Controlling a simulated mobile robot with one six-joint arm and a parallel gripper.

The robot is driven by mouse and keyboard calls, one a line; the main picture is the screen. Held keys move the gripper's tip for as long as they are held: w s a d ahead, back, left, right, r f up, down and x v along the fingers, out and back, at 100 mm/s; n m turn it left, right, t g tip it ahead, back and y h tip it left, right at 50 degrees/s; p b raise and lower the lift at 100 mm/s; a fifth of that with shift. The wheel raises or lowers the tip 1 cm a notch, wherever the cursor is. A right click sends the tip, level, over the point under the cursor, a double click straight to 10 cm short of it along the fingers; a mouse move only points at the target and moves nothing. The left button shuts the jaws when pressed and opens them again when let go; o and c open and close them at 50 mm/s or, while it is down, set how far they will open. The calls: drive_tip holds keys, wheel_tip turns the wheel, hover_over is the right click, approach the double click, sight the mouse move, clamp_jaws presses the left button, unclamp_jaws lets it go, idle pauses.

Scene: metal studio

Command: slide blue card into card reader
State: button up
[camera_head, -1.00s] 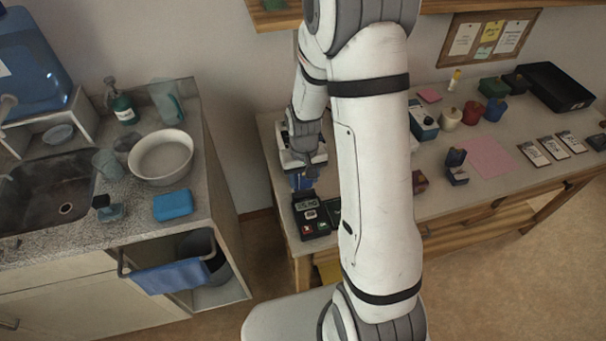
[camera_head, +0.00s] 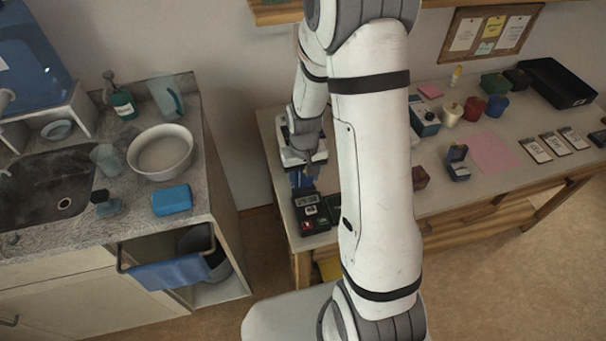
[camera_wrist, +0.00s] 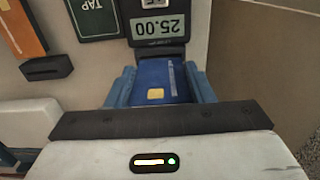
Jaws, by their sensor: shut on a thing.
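In the wrist view, the blue card (camera_wrist: 172,80), with a gold chip and a pale stripe, is held between the blue fingers of my gripper (camera_wrist: 160,85). The card reader (camera_wrist: 161,45) is directly ahead of it, its display reading 25.00 upside down. The card's far edge is at or very close to the reader's near edge; I cannot tell whether it is in the slot. In the head view, my gripper (camera_head: 302,180) is low over the table just behind the dark reader (camera_head: 309,211). The card is too small to make out there.
A dark green TAP panel (camera_wrist: 95,15) and an orange item (camera_wrist: 20,28) lie beside the reader. A small black block (camera_wrist: 47,68) is left of my gripper. The table's side edge (camera_wrist: 210,50) is close on the right. My arm hides the table's middle in the head view.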

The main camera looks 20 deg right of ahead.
sight(304, 187)
drive_tip(key=shift+f+b, duration=1.6)
drive_tip(key=shift+f, duration=0.2)
drive_tip(key=o, duration=1)
drive_tip(key=shift+r, duration=0.1)
drive_tip(key=shift+r, duration=3.85)
